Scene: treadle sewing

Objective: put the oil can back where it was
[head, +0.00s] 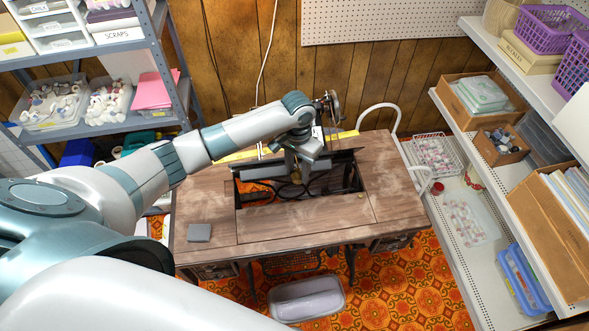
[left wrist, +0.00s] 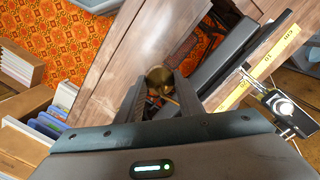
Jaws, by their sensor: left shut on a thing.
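The brass oil can (left wrist: 159,77) shows as a rounded golden top between the fingers of my left gripper (left wrist: 158,95) in the left wrist view. In the head view my left gripper (head: 297,168) is over the open well of the wooden sewing table (head: 330,210), and a bit of the oil can (head: 296,178) shows at its tip. The gripper is shut on the can. The can's lower part is hidden, and I cannot tell whether it touches anything below. My right gripper is not in view.
A small grey block (head: 199,233) lies on the table's left front. A yellow measuring tape (head: 236,156) runs along the back edge. Shelves flank both sides, and a grey bin (head: 307,298) sits on the floor. The table's right side is clear.

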